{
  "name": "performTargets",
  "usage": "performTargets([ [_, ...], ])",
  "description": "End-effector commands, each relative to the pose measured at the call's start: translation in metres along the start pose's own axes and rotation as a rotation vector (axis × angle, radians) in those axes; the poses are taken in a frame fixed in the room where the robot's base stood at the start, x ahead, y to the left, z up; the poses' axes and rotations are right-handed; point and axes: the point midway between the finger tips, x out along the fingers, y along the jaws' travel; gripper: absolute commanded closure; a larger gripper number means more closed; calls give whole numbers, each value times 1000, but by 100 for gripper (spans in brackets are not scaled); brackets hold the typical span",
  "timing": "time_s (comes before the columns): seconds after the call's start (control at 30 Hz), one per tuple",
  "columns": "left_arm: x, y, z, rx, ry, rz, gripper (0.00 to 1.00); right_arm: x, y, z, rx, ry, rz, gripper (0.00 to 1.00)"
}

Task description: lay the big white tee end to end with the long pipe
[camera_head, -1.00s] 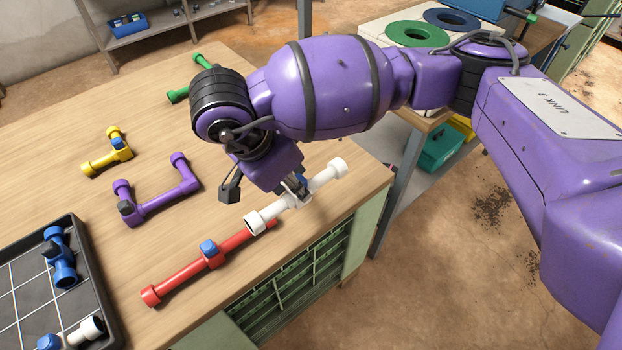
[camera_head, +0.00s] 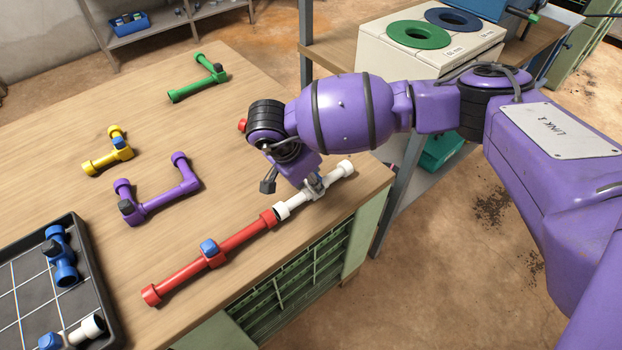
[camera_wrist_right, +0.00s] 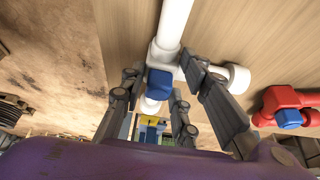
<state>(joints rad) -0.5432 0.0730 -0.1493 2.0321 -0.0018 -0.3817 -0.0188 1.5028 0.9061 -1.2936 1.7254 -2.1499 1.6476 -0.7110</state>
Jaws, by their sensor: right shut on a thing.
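The big white tee (camera_head: 334,175) lies along the table's front edge, in line with the long red pipe (camera_head: 235,241). Its lower-left end appears to meet the red pipe's upper-right end; I cannot tell whether they touch. My right gripper (camera_head: 311,186) is shut on the white tee near its middle, low at the tabletop. In the right wrist view the gripper's fingers (camera_wrist_right: 160,80) straddle the tee (camera_wrist_right: 173,28) by its blue block, and a short white branch sticks out to the right. My left gripper is not in view.
A purple pipe (camera_head: 160,203), yellow piece (camera_head: 108,157) and green piece (camera_head: 198,84) lie on the table. A red piece (camera_wrist_right: 289,106) is beside the tee, mostly hidden by my arm in the head view. A black tray (camera_head: 94,279) stands at left. The front edge is close.

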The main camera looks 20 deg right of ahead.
Motion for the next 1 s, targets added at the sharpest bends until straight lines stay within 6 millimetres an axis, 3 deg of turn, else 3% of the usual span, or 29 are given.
performTargets([
  [0.33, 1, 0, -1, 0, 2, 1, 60, 3, -1, 2, 0, 0, -2, 100],
  [0.37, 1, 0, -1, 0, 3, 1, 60, 3, 0, 2, 0, 0, -1, 68],
  [0.5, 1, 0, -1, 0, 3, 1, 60, 2, 0, 1, 0, 0, -2, 52],
  [0.83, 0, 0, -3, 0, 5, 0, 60, -1, -1, 0, 1, 0, -3, 52],
  [1.0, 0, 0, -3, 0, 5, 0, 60, -21, -2, 0, -1, 0, -6, 52],
])
